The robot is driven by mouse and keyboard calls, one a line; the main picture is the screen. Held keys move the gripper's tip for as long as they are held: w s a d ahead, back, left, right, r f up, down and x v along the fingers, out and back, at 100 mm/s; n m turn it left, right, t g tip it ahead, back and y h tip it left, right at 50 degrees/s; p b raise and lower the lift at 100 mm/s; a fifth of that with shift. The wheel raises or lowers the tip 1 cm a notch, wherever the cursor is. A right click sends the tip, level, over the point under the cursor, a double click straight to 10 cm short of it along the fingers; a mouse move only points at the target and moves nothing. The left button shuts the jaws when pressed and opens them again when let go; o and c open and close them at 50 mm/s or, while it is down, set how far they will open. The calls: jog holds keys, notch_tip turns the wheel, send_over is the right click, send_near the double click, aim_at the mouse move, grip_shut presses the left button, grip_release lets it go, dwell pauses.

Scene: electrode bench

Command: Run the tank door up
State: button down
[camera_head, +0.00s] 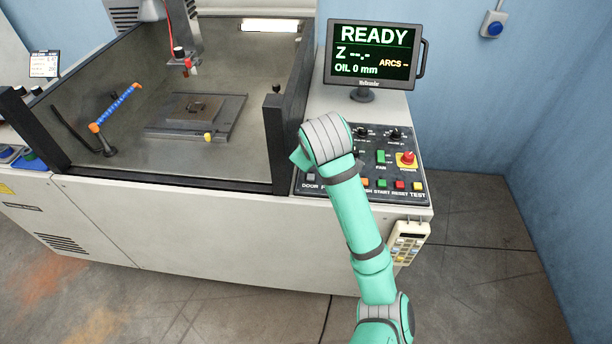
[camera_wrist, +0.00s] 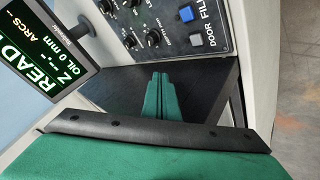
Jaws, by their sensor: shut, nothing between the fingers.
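The tank (camera_head: 190,150) has its front between two black posts showing the inside. A dark strip (camera_head: 170,181) runs along the lower front edge; I cannot tell whether it is the door's top edge or a fixed rail. The grey DOOR button (camera_head: 310,177) is at the control panel's left end, and it shows in the wrist view (camera_wrist: 196,40) beside the blue FILL button (camera_wrist: 196,11). In the head view my wrist hides the fingers.
The panel (camera_head: 420,185) also has knobs, a red emergency stop (camera_head: 407,158) and several coloured buttons. The monitor (camera_head: 370,52) behind it reads READY, OIL 0 mm. A handset (camera_head: 408,243) hangs at the front right. A workpiece (camera_head: 194,109) sits inside the tank.

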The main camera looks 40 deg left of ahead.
aim_at(311, 177)
jog(key=shift+f, duration=0.15)
jog(key=shift+f, duration=4.25)
jog(key=shift+f, duration=0.1)
jog(key=shift+f, duration=0.35)
